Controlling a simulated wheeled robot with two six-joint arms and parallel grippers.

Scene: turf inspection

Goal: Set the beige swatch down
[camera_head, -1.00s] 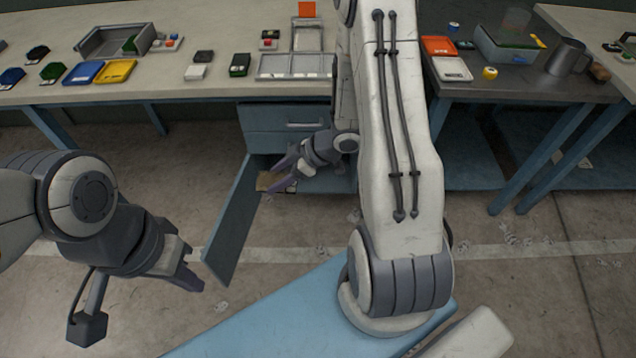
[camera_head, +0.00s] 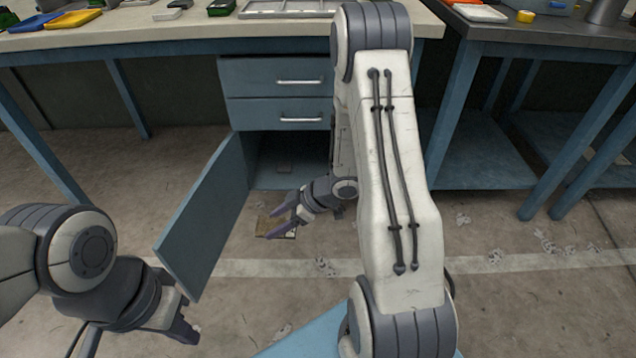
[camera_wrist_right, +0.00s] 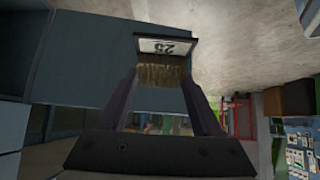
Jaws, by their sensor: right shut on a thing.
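My right gripper (camera_head: 281,222) is shut on the beige swatch (camera_head: 266,226). It holds the swatch in front of and below the cabinet opening in the head view. In the right wrist view the swatch (camera_wrist_right: 162,71) shows as a brownish fuzzy strip between the fingers, with a white label plate reading 25 at its far end. The swatch is partly hidden by the fingers in the head view. My left gripper (camera_head: 184,318) hangs at the lower left, away from the swatch; its finger gap is unclear.
The blue cabinet (camera_head: 275,78) has two closed drawers above an open compartment (camera_head: 290,150) with a small dark thing inside. Its door (camera_head: 205,215) stands swung open to the left of my right gripper. The floor shows small scattered scraps. A dark-topped bench (camera_head: 560,40) stands right.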

